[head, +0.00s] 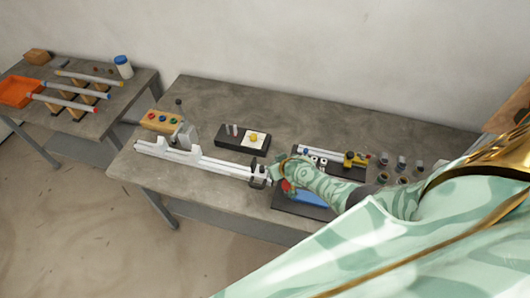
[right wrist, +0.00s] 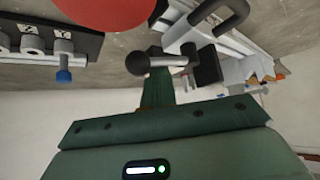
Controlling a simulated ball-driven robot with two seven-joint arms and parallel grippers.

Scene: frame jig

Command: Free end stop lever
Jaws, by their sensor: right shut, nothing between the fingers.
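The white rail jig (head: 205,162) lies along the front of the middle table. Its dark end stop (head: 257,172) sits at the rail's right end. In the right wrist view the end stop is a dark block (right wrist: 208,66) on the rail, with a metal lever ending in a black ball knob (right wrist: 137,63). My right gripper (head: 272,179) is beside the end stop, at the rail's right end. In the wrist view its green fingers (right wrist: 158,88) are shut and empty, close to the lever; I cannot tell whether they touch it. My left gripper is not in view.
A red ball (right wrist: 105,8) is close to my right gripper. A black tray with a blue part (head: 310,198) lies under my right forearm.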

